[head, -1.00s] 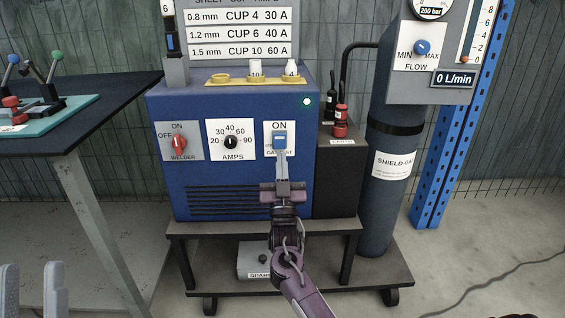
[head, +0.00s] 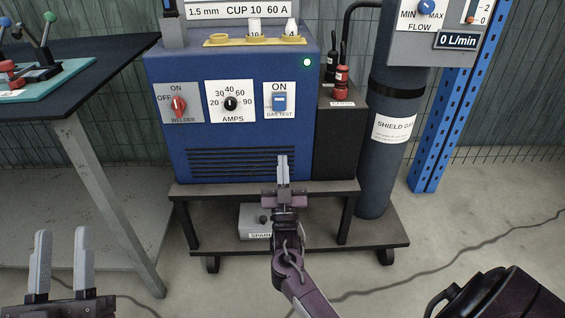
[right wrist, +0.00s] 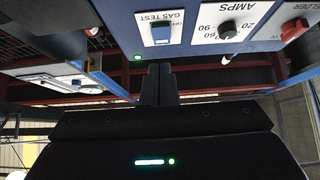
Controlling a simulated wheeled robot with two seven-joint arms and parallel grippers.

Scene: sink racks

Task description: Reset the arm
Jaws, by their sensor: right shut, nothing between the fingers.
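My right gripper (head: 283,171) is in front of the lower part of the blue welder (head: 240,145), its two fingers together with nothing between them. It also shows in the right wrist view (right wrist: 160,85), below the blue gas test switch (right wrist: 160,34) in the picture.
A red welder knob (head: 178,105) and a black amps knob (head: 231,103) are on the panel. The welder stands on a dark cart (head: 290,246). A gas cylinder (head: 386,160) is at right, a table (head: 95,85) at left. A black object (head: 500,295) shows at lower right.

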